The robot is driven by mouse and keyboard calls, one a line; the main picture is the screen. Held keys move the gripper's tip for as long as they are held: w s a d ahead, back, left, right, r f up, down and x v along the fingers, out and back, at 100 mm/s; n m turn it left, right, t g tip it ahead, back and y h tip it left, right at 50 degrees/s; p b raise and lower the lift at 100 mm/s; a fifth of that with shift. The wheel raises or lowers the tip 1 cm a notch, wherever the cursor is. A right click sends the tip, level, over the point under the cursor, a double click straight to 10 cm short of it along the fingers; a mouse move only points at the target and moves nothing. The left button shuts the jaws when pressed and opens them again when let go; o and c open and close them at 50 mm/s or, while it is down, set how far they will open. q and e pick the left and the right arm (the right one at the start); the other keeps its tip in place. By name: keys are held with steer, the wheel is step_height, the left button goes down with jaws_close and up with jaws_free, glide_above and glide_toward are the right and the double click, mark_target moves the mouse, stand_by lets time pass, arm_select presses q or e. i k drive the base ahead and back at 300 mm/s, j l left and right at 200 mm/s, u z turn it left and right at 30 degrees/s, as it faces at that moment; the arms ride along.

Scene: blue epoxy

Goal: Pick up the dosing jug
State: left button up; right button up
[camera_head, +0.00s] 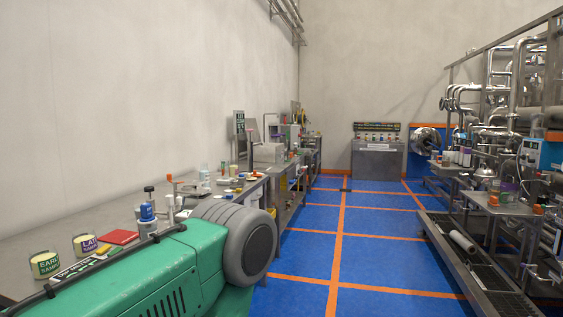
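I cannot pick out the dosing jug with certainty; the vessels in view are small or unclear at this distance. Two cups labelled as early sample (46,265) and late sample (85,245) stand on the grey bench along the left wall. Small bottles and pots stand farther along that bench. Several white containers (460,157) stand on a metal stand at the right. Neither of my grippers is in view.
A green casing with a ribbed grey round part fills the lower left; I cannot tell whether it is mine. A red item (121,237) lies on the bench (25,287). Metal piping (500,100) and a grated platform (480,270) occupy the right. The blue floor (375,235) between is clear.

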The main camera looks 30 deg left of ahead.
mark_target(280, 156)
steer(key=i+j+u, duration=0.1)
steer(key=i+u, duration=0.35)
steer(key=i, duration=5.15)
steer(key=i+u, duration=0.15)
steer(key=i, duration=0.35)
steer(key=i+l+u, duration=0.15)
steer(key=i, duration=0.35)
steer(key=i+l+u, duration=0.15)
steer(key=i, duration=0.4)
steer(key=i+l+u, duration=0.15)
steer(key=i, duration=0.35)
